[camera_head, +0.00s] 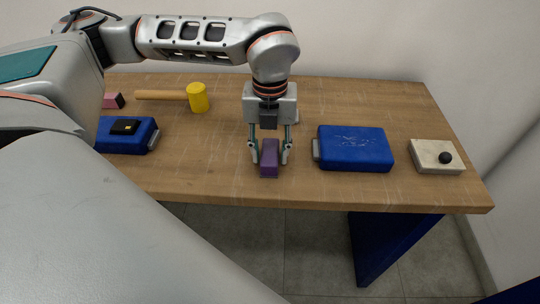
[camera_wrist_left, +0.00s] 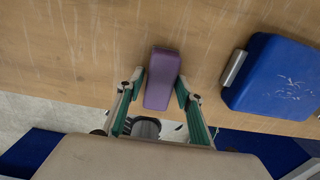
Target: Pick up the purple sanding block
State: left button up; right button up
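The purple sanding block (camera_head: 269,160) lies on the wooden table near its front edge. It also shows in the left wrist view (camera_wrist_left: 161,80), reaching up between the finger ends. My left gripper (camera_head: 270,153) points down over the block, with one finger on each side of it. In the left wrist view the green-sided fingers (camera_wrist_left: 160,88) stand close to the block's two long sides. Narrow gaps seem to show, so the gripper looks open around the block. My right gripper is in neither view.
A blue case (camera_head: 356,148) with a grey handle lies right of the block. Farther right is a pale box with a black knob (camera_head: 436,157). At left are another blue case (camera_head: 118,142), a yellow-headed mallet (camera_head: 197,98) and a pink block (camera_head: 112,101). The table's front edge is close.

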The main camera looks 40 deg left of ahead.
aim_at(270, 151)
pick_arm(q)
jog(key=c, duration=0.6)
notch_tip(270, 151, up, 20)
jog(key=shift+r+p, duration=0.1)
jog(key=shift+p, duration=0.8)
jog(key=shift+o, duration=0.7)
